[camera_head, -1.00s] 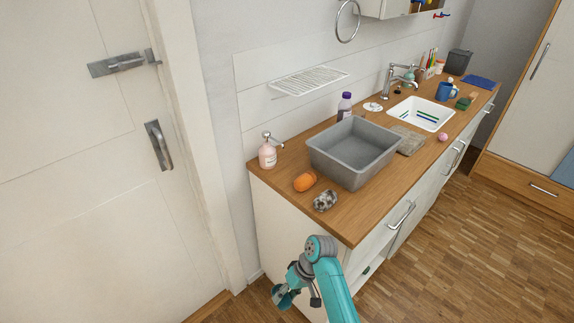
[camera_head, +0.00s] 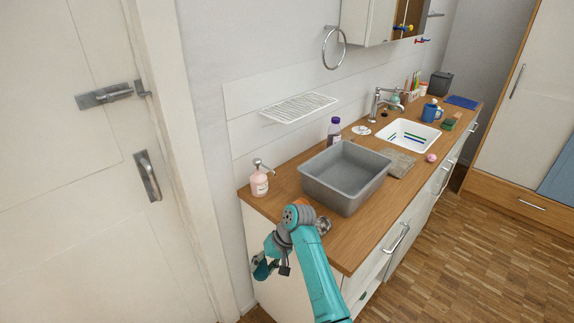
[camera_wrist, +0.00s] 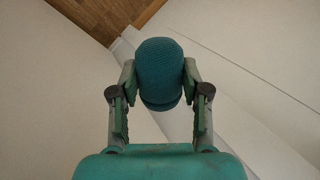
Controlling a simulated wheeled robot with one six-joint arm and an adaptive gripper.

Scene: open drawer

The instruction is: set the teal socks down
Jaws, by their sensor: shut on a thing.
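The teal socks (camera_wrist: 160,72) are a rolled bundle between the fingertips of my gripper (camera_wrist: 160,84) in the wrist view. My gripper is shut on them, with one finger on each side. In the head view my gripper (camera_head: 266,268) hangs beside the left end of the counter, below the countertop level. The socks are hard to tell from my teal arm in that view.
On the wooden countertop (camera_head: 345,248) stand a grey basin (camera_head: 345,178), a pink soap bottle (camera_head: 259,182) and a purple-capped bottle (camera_head: 334,130). A mottled bundle (camera_head: 323,226) and an orange bundle (camera_head: 301,203) are partly hidden behind my arm. A white door (camera_head: 70,200) is at left.

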